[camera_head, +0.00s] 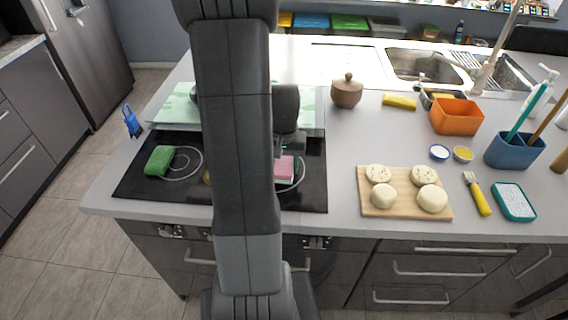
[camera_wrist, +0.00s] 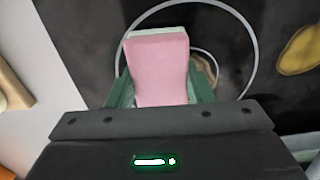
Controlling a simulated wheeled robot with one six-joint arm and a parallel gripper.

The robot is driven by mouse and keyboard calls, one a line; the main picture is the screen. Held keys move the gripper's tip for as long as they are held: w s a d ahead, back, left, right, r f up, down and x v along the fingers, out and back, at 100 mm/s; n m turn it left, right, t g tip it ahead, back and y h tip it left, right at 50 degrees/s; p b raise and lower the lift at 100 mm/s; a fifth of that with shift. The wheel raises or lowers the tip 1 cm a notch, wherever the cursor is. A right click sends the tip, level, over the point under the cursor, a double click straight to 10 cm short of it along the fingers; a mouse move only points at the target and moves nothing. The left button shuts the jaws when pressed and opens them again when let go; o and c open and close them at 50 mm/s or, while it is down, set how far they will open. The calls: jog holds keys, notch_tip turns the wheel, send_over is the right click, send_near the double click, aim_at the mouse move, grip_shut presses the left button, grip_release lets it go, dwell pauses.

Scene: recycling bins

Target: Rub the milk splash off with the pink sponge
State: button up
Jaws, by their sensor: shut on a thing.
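The pink sponge (camera_head: 285,168) is in my gripper over the right part of the black cooktop. In the wrist view the sponge (camera_wrist: 160,65), pink with a pale far end, sits between the green fingers of my gripper (camera_wrist: 160,90), which is shut on it. I cannot tell whether it touches the glass. A brownish patch (camera_wrist: 207,66) shows just right of the sponge, inside a cooktop ring and partly hidden by the sponge and a finger. A yellow-brown stain (camera_wrist: 299,50) lies further right. No clearly white milk splash shows; I cannot tell whether either patch is milk.
The black cooktop (camera_head: 140,184) also bears a green sponge (camera_head: 160,160). To its right are a board (camera_head: 406,211) with several pale dough rounds, a yellow-handled brush (camera_head: 479,197) and a teal scrubber (camera_head: 514,201). A brown pot (camera_head: 347,92) stands behind. My arm hides the cooktop's middle.

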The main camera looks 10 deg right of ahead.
jog(key=shift+f+b, duration=0.55)
jog(key=shift+f, duration=0.05)
dwell(0.5)
